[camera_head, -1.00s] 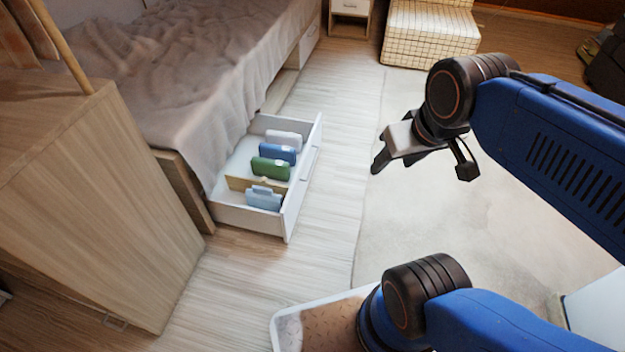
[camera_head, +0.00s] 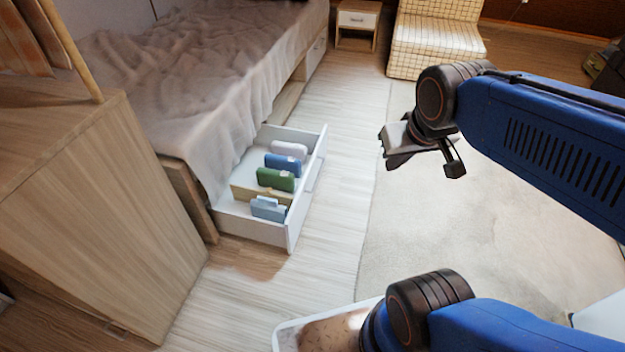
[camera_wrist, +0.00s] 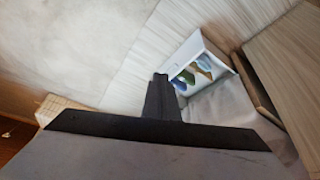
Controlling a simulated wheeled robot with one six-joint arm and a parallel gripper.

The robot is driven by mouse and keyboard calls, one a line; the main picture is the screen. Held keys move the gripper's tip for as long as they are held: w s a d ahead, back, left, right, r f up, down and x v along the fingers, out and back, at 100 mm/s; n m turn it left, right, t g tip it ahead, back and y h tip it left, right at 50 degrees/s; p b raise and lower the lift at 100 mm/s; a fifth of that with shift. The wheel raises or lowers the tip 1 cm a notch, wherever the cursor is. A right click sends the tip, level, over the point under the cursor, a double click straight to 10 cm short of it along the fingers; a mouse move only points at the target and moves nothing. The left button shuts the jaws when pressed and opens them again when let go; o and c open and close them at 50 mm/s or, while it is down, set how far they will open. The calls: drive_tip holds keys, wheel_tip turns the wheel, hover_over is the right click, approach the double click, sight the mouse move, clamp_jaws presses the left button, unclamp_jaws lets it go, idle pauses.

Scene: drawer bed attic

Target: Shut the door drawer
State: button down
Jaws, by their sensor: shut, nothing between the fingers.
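The white drawer (camera_head: 307,190) under the bed stands pulled out over the wood floor in the head view. Several folded items in white, blue, green and light blue stand inside it, with a tan divider between them. The drawer also shows in the wrist view (camera_wrist: 184,54), beyond the fingers. My gripper (camera_head: 388,150) is to the right of the drawer, above the edge of the light rug and apart from the drawer front. In the wrist view its dark fingers (camera_wrist: 161,98) are together and hold nothing.
The bed (camera_head: 195,75) with a rumpled cover is behind the drawer. A wooden cabinet (camera_head: 105,215) stands at left. A checked armchair (camera_head: 435,40) and a small nightstand (camera_head: 357,20) are at the back. Pale floor and the rug (camera_head: 440,225) lie clear right of the drawer.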

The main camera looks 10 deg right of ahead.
drive_tip(key=w+d+f+m, duration=0.1)
drive_tip(key=w+f, duration=0.4)
drive_tip(key=w, duration=0.4)
drive_tip(key=w+d+f+m+t, duration=0.1)
drive_tip(key=w+f, duration=0.4)
drive_tip(key=w, duration=0.4)
drive_tip(key=w+d+f, duration=0.2)
drive_tip(key=w+f, duration=0.3)
drive_tip(key=w, duration=0.4)
drive_tip(key=m+t+y, duration=0.1)
drive_tip(key=m+y, duration=0.1)
drive_tip(key=y, duration=0.1)
approach(309, 177)
drive_tip(key=s+d+r, duration=0.4)
drive_tip(key=s+d, duration=0.1)
drive_tip(key=shift+w+a+f, duration=0.95)
drive_tip(key=shift+w+f, duration=0.3)
drive_tip(key=shift+w+a+f, duration=1)
drive_tip(key=shift+w+f, duration=0.2)
drive_tip(key=shift+f, duration=0.05)
drive_tip(key=shift+w+a+f, duration=0.95)
drive_tip(key=shift+w+f, duration=0.3)
